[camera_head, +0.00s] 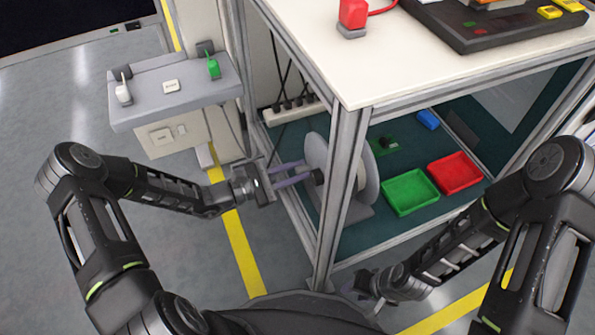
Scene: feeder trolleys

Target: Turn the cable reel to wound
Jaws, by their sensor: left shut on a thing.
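The cable reel (371,178) is a light grey drum with round flanges, standing on the lower shelf just behind the trolley's front post, which hides part of it. My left gripper (312,176) reaches in from the left, between the posts of the trolley's left side. Its fingers are shut on the reel's small dark handle (319,177), on the side of the left flange. My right gripper (362,286) hangs low in front of the trolley, away from the reel, and its fingers are too small and dark to read.
The trolley frame post (343,190) stands close beside my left gripper. A green tray (410,193) and a red tray (455,173) sit on the lower shelf. A power strip (293,108) with cables is behind. A grey side shelf (175,88) stands at the left.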

